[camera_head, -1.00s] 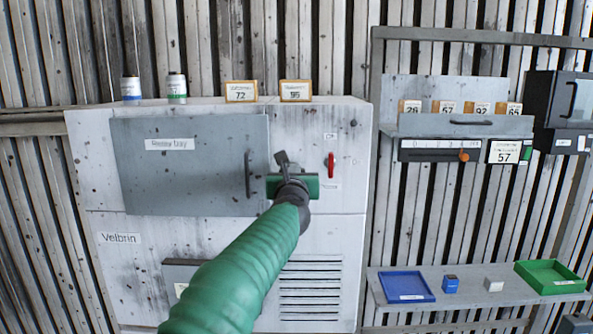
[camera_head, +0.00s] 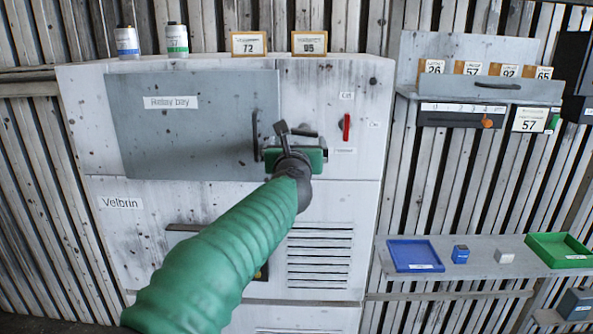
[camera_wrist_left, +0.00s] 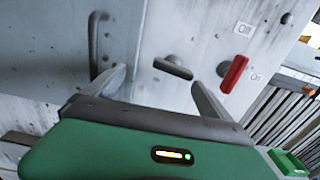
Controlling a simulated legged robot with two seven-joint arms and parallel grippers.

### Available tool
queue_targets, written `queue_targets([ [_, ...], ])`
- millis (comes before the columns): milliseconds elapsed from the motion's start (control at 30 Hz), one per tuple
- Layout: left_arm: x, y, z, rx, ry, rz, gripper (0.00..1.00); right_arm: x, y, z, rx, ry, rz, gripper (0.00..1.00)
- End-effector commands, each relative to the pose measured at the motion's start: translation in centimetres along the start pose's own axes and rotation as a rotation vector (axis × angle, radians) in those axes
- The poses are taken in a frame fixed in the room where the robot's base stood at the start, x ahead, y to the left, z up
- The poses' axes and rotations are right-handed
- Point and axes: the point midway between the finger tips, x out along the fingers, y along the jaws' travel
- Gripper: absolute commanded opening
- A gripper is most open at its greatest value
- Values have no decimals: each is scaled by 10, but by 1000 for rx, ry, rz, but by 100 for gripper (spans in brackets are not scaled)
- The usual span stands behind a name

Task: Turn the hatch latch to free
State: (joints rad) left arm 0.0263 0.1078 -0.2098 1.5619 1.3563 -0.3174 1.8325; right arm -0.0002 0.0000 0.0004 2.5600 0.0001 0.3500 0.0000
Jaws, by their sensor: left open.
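The hatch latch is a short dark bar on a round mount, on the pale panel between the grey hatch's handle and the red lever. It shows in the left wrist view (camera_wrist_left: 174,69), lying slightly tilted, and in the head view (camera_head: 304,132) just above my green gripper body. The grey hatch (camera_head: 190,135) is labelled "Relay bay" and looks closed. My left gripper (camera_head: 290,136) is open in front of the latch. In the left wrist view its fingers (camera_wrist_left: 160,80) stand either side of the latch, with no clear contact. My right gripper is not in view.
The dark hatch handle (camera_wrist_left: 98,45) is close to the left finger. A red lever (camera_wrist_left: 232,75) with Off and On labels is close beyond the right finger. A shelf at right holds a blue tray (camera_head: 413,256) and a green tray (camera_head: 560,251).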

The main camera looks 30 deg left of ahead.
Motion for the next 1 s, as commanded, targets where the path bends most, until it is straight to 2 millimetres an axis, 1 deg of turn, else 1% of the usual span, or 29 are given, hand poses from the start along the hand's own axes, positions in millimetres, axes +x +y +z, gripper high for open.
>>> queue_targets([
  [100, -16, -2, 3, 0, -7, 6, 84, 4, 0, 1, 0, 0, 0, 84],
  [233, -30, -6, 5, 2, -10, 2, 84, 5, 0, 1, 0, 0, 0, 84],
  [667, -60, -3, 2, -1, -6, 0, 84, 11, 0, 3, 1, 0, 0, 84],
  [1000, -92, -7, 3, 1, -9, -2, 84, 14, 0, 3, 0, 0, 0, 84],
])
